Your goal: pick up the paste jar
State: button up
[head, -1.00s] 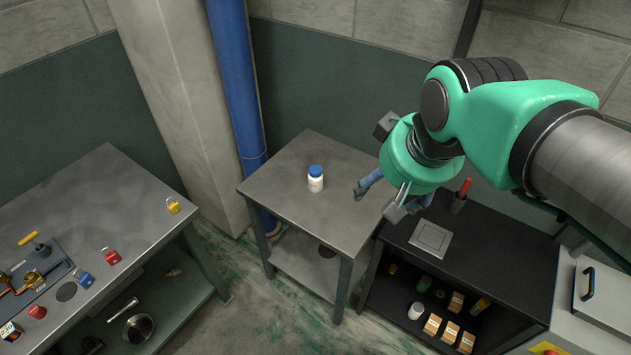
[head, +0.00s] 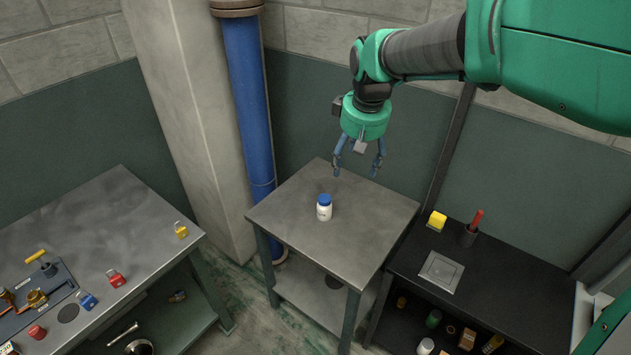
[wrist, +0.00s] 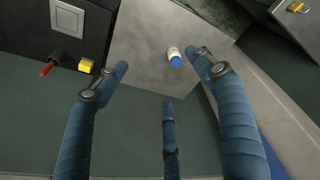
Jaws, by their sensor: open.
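The paste jar is most likely the small white jar with a blue lid (head: 324,208), standing upright on the grey metal side table (head: 290,238). The jar also shows in the wrist view (wrist: 174,57), close to the tip of the right finger but apart from it. My gripper (head: 357,172) is open and empty, above the back of the table and to the right of the jar. Its blue fingers point down.
A dark bench (head: 400,262) at right holds a yellow block (head: 437,220), a red-handled tool in a cup (head: 471,229) and a square plate (head: 441,271). A left workbench (head: 130,225) carries padlocks and tools. A blue pipe (head: 250,110) stands behind the table.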

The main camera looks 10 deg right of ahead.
jog(key=w+a+f+n+g, duration=0.1)
jog(key=w+a+f+n, duration=0.1)
jog(key=w+f, duration=1.05)
jog(key=n+g, duration=0.2)
send_over(324, 198)
notch_tip(324, 198, down, 15)
jog(key=shift+r+b, duration=0.1)
jog(key=shift+b, duration=0.3)
jog(key=shift+f+b, duration=0.65)
jog(key=shift+f, duration=3.65)
jog(key=shift+d+f+b, duration=0.15)
jog(key=shift+f+b, duration=0.55)
jog(key=shift+f, duration=1.9)
jog(key=c, duration=1.5)
